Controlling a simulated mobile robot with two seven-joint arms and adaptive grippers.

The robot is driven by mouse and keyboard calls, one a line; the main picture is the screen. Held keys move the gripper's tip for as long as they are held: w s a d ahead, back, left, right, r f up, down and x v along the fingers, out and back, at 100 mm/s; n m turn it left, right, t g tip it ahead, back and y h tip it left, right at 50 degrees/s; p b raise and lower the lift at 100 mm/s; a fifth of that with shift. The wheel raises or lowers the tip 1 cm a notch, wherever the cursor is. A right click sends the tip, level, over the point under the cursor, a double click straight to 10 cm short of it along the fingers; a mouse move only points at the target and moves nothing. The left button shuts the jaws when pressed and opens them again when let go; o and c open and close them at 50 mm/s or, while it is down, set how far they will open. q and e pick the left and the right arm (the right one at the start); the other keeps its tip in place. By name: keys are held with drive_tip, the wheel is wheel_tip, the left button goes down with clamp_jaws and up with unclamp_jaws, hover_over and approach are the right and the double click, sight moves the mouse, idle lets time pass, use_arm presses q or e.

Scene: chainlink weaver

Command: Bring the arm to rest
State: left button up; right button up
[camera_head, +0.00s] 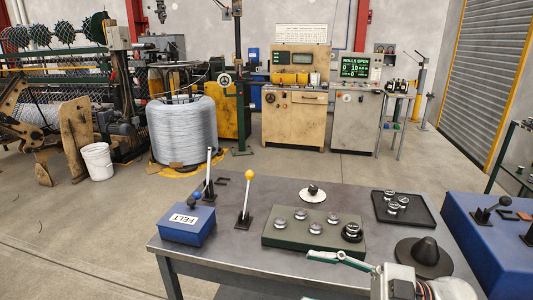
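Part of an arm that looks like mine (440,289), pale grey, shows at the bottom edge, right of centre, over the front of the grey table (230,255). A green and pale jointed piece (340,259) sticks out to its left, in front of the green block. I cannot tell whether it is part of my gripper or a separate thing. No fingertips show clearly, so the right gripper's opening cannot be read. My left arm and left gripper are not in view.
On the table are a blue FELT box (186,225), a yellow-knobbed lever (247,198), a green block (290,240) with metal knobs, a black tray (404,211) and a dark cone (425,253). A blue box (490,245) stands right. Floor (70,240) left is clear.

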drive_tip(key=w+d+f+m+t+h, duration=0.3)
drive_tip(key=d+f+m+t+h, duration=0.3)
drive_tip(key=f+m, duration=0.25)
drive_tip(key=w+d+f+m+t+h, duration=0.2)
drive_tip(key=d+f+m+t+h, duration=0.2)
drive_tip(key=f+m+t+h, duration=0.45)
drive_tip(key=s+d+f+g+h, duration=0.1)
drive_tip(key=s+f+g, duration=0.1)
drive_tip(key=s+f, duration=0.3)
drive_tip(key=s+f+g+h, duration=0.1)
drive_tip(key=s+f+g, duration=0.2)
drive_tip(key=f, duration=0.7)
drive_tip(key=s+d+f+g+h, duration=0.1)
drive_tip(key=s+f+g, duration=0.1)
drive_tip(key=s+f, duration=0.4)
wheel_tip(320, 180, down, 3)
drive_tip(key=shift+s+d+r+m, duration=0.15)
drive_tip(key=shift+s+d+m, duration=0.15)
drive_tip(key=shift+s, duration=0.05)
drive_tip(key=shift+g, duration=0.25)
